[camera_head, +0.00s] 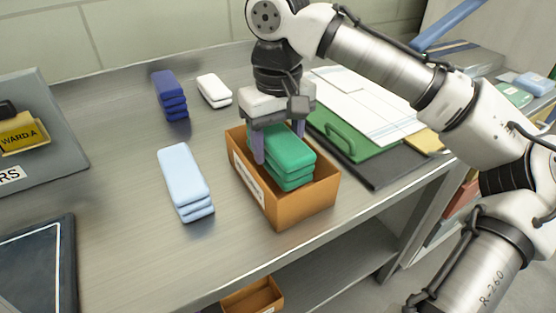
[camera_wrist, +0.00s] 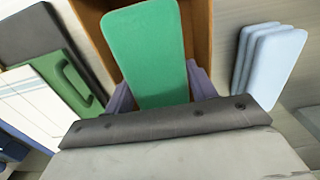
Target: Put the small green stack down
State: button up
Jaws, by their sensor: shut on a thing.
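The small green stack (camera_head: 283,157) is several folded green pieces, one on another. My gripper (camera_head: 278,147) is shut on it, with one purple finger on each side. The stack is at the open top of an orange-brown box (camera_head: 306,211), its lower part inside the walls. I cannot tell whether it touches the box floor. In the wrist view the stack's green top (camera_wrist: 148,50) fills the space between the fingers, and the box wall (camera_wrist: 203,40) shows beside it.
A light blue stack (camera_head: 184,180) lies left of the box. A dark blue stack (camera_head: 170,95) and a white stack (camera_head: 214,90) are behind. A green clipboard (camera_head: 335,130) and papers lie to the right.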

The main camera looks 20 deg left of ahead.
aim_at(278, 134)
jog(key=shift+f, duration=2.05)
jog(key=shift+f, duration=0.15)
jog(key=o, duration=0.9)
notch_tip(278, 134, up, 12)
jog(key=shift+r+p, duration=0.2)
jog(key=shift+p, duration=0.15)
